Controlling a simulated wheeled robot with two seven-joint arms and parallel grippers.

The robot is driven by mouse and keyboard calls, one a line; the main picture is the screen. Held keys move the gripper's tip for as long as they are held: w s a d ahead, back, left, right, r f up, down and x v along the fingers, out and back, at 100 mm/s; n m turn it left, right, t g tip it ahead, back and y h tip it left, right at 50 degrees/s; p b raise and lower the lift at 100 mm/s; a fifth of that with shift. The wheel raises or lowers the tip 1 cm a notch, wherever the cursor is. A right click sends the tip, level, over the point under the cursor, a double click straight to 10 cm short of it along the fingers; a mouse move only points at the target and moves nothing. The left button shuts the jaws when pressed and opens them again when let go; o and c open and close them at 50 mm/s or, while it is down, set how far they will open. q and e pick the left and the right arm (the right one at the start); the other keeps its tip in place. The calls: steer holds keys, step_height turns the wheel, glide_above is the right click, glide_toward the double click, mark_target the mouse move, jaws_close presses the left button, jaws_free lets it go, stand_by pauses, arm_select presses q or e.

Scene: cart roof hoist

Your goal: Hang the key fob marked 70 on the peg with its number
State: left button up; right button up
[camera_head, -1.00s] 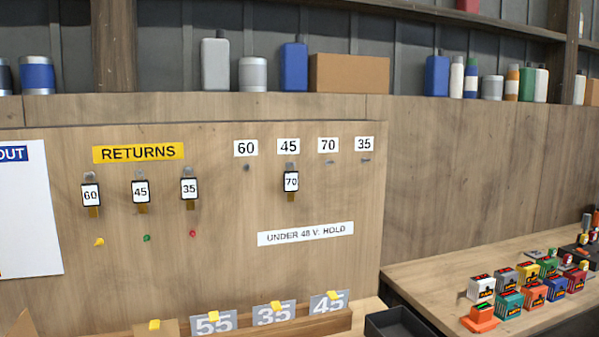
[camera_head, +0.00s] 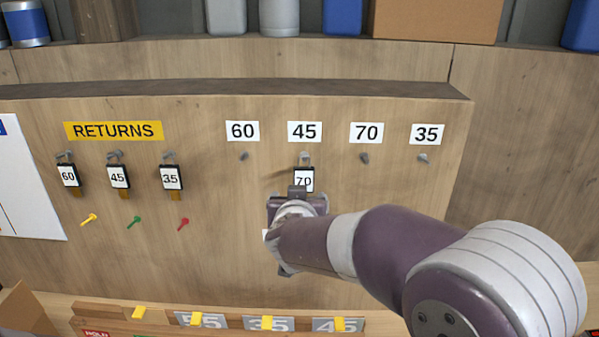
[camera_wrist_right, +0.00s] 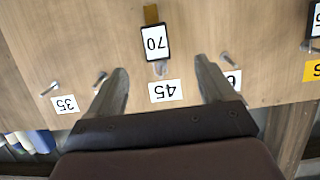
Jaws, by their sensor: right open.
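The key fob marked 70 (camera_head: 304,180) hangs from the peg under the 45 label (camera_head: 304,132). The peg under the 70 label (camera_head: 365,158), one place to the right, is bare. My right gripper (camera_head: 297,192) is in front of the fob and hides its lower part in the head view. In the right wrist view, which is upside down, the fob (camera_wrist_right: 155,42) shows between and beyond the open fingers (camera_wrist_right: 161,66), apart from both. The left finger covers the 70 label there. My left gripper is not in view.
Bare pegs stand under the 60 (camera_head: 244,156) and 35 (camera_head: 423,158) labels. Fobs 60 (camera_head: 68,175), 45 (camera_head: 118,177) and 35 (camera_head: 171,178) hang under the RETURNS sign (camera_head: 113,131). A wooden rack with number plates (camera_head: 268,322) runs below.

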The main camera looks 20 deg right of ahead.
glide_toward(304, 183)
steer(key=w+f, duration=0.1)
steer(key=w, duration=0.1)
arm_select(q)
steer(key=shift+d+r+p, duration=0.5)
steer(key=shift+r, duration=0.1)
arm_select(e)
steer(key=x, duration=0.6)
steer(key=shift+d+f, duration=0.35)
steer(key=shift+a, duration=0.15)
steer(key=c, duration=1.3)
steer(key=shift+r+p, duration=0.45)
steer(key=shift+p, duration=0.15)
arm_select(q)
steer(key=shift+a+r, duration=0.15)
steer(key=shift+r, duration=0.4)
arm_select(e)
steer(key=shift+s, duration=0.1)
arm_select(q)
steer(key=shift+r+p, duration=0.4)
arm_select(e)
steer(key=v, duration=0.4)
steer(key=shift+s+a+f, duration=0.15)
steer(key=shift+s, duration=0.25)
